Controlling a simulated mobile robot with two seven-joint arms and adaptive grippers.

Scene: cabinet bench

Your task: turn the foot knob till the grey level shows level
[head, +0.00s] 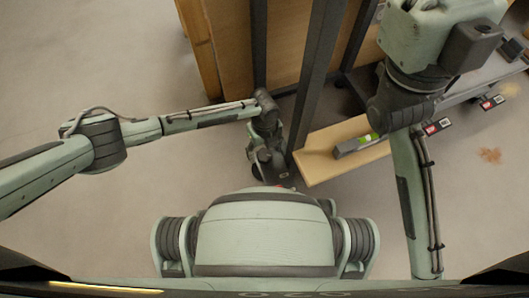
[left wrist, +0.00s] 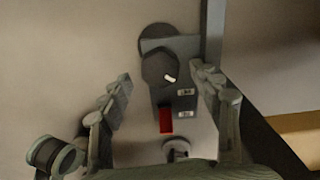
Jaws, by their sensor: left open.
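The foot knob (left wrist: 156,69) is a dark, faceted round knob with a white mark, seen in the left wrist view on a grey plate by the foot of a post. My left gripper (left wrist: 162,82) is open, its two fingers apart on either side of the knob; I cannot tell whether either touches it. In the head view my left gripper (head: 266,165) is low beside the dark post, and it hides the knob. The grey level (head: 357,145), with a green patch, lies on a light wooden board; its bubble is too small to read. My right gripper is not in view.
The wooden board (head: 322,165) sticks out right of the dark post (head: 318,75). A red block (left wrist: 166,120) is on the plate below the knob. A wooden cabinet (head: 230,45) stands behind. The grey floor (head: 90,60) at left is clear.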

